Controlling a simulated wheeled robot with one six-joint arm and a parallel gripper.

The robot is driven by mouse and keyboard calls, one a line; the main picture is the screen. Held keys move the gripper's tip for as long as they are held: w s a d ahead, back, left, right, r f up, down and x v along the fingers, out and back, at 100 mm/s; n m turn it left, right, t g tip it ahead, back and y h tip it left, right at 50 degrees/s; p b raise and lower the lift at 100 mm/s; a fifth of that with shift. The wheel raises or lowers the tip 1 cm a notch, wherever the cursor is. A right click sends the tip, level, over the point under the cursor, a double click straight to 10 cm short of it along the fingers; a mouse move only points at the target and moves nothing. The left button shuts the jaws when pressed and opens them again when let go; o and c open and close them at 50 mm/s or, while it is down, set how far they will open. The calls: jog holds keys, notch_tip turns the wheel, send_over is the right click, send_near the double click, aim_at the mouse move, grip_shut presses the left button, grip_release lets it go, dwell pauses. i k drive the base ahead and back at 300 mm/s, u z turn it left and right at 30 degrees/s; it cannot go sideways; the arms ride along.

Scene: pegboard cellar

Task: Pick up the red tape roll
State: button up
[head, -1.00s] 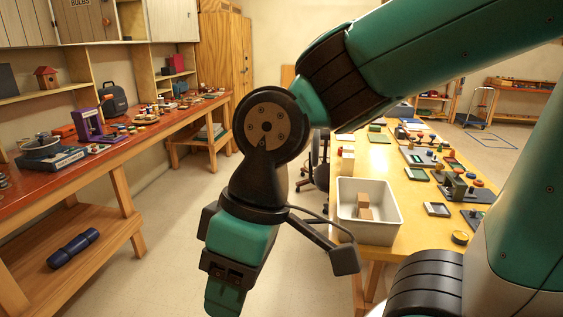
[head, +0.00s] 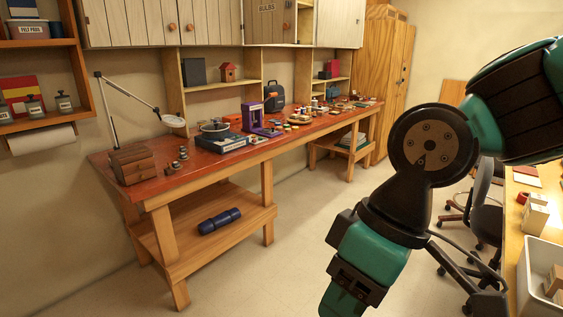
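A small red, rounded thing (head: 522,198) lies on the yellow table at the right edge of the head view. It may be the red tape roll, but it is too small to be sure. No other red roll can be made out clearly. My gripper (head: 345,298) hangs pointing down in the lower middle, over the floor and apart from both tables. Its fingertips are near the bottom edge, and whether they are open or shut does not show.
A long red-topped workbench (head: 180,178) along the left wall holds a wooden drawer box (head: 132,165), a lamp and many small items. The yellow table (head: 510,225) at right carries a white bin (head: 540,262). Dark chairs (head: 485,215) stand beside it.

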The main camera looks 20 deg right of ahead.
aim_at(522, 197)
jog(key=z, duration=0.3)
jog(key=i, duration=2.6)
jog(key=z, duration=1)
jog(key=i, duration=1.85)
jog(key=z, duration=1.85)
jog(key=i, duration=0.9)
jog(key=z, duration=0.65)
